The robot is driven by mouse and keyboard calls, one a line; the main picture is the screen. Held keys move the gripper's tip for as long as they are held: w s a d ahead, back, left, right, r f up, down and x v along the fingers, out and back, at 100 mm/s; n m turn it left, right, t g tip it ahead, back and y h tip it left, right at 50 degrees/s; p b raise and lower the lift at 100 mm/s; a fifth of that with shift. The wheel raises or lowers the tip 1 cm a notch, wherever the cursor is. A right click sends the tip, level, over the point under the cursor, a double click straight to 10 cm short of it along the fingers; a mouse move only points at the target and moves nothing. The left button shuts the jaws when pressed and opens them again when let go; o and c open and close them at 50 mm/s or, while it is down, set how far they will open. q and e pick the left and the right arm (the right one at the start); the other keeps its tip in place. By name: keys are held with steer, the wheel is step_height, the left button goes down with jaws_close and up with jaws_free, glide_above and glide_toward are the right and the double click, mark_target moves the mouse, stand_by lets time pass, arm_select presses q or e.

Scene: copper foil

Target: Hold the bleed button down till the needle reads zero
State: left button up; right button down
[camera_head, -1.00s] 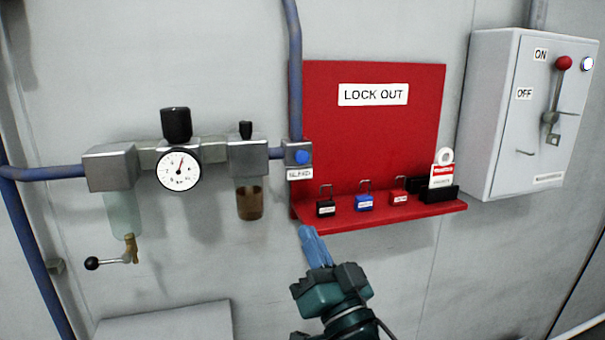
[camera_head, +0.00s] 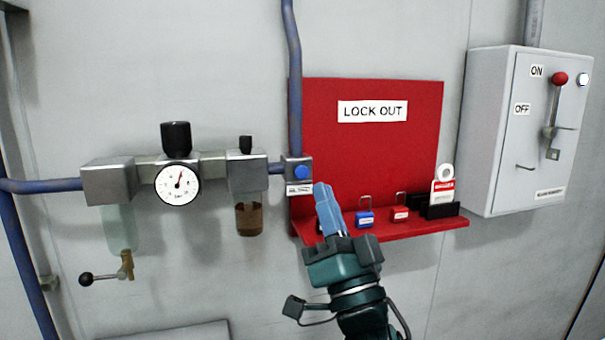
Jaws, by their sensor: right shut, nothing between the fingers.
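The blue bleed button (camera_head: 301,172) sits on a small grey block at the right end of the air unit, above a white label (camera_head: 299,189). The round gauge (camera_head: 178,184) is left of it; its needle points up and slightly right, off to one side of the dial, and the figures are too small to read. My right gripper (camera_head: 322,187) is shut and empty, with blue fingers pointing up. Its tips show just below and right of the button, apart from it in the picture. It covers most of the black padlock. My left gripper is not in view.
A red lockout board (camera_head: 420,130) has a shelf with a blue padlock (camera_head: 365,219), a red padlock (camera_head: 400,214) and a tag (camera_head: 443,186). A grey switch box (camera_head: 490,130) is at right. A lever valve (camera_head: 105,276) hangs at lower left. Blue pipes run along the wall.

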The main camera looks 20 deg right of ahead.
mark_target(302, 167)
steer(key=w+b, duration=0.1)
steer(key=w, duration=0.6)
steer(key=shift+d, duration=0.4)
steer(key=shift+w, duration=0.2)
stand_by(1.4)
steer(key=shift+w, duration=0.35)
steer(key=shift+w+d, duration=0.15)
steer(key=shift+w, duration=0.35)
stand_by(4.4)
